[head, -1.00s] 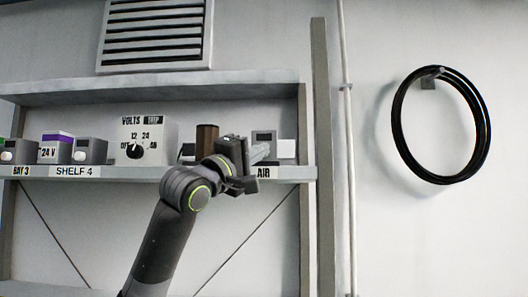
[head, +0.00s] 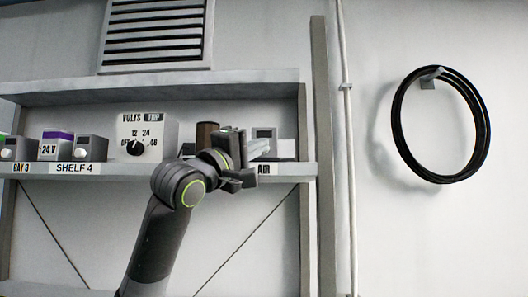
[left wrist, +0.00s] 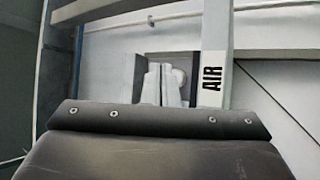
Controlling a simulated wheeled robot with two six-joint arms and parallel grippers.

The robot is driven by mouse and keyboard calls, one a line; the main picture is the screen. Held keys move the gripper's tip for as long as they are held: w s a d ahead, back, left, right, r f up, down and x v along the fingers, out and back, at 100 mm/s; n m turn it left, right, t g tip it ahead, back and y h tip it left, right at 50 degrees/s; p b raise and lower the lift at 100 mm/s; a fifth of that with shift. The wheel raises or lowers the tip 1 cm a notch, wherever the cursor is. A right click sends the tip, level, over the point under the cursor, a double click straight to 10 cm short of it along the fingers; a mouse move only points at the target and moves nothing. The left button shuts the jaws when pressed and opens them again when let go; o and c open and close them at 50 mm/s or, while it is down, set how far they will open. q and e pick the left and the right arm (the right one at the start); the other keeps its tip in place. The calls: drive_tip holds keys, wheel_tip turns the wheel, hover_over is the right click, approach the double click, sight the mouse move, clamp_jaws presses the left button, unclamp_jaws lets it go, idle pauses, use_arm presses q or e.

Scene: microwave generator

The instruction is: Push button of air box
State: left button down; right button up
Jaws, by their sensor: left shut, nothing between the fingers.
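The air box (head: 265,135) is a small grey box with a dark panel. It stands on the shelf above the AIR label (head: 264,169), at the right end in the head view. My left gripper (head: 258,148) is shut and empty, its pale fingers in front of the lower part of the box. In the left wrist view the fingers (left wrist: 160,85) point at the box (left wrist: 185,57), beside the AIR label (left wrist: 211,78). A pale rounded part shows just right of the fingers; I cannot tell if it is the button or if they touch it. My right gripper is not in view.
An upright post (head: 322,150) is right of the shelf. A black coil hangs (head: 397,125) on the wall.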

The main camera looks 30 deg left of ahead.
use_arm(q)
drive_tip(key=s+d, duration=0.1)
drive_tip(key=s+b, duration=0.1)
drive_tip(key=s+d, duration=0.1)
drive_tip(key=s, duration=0.1)
drive_tip(key=shift+d+b, duration=0.3)
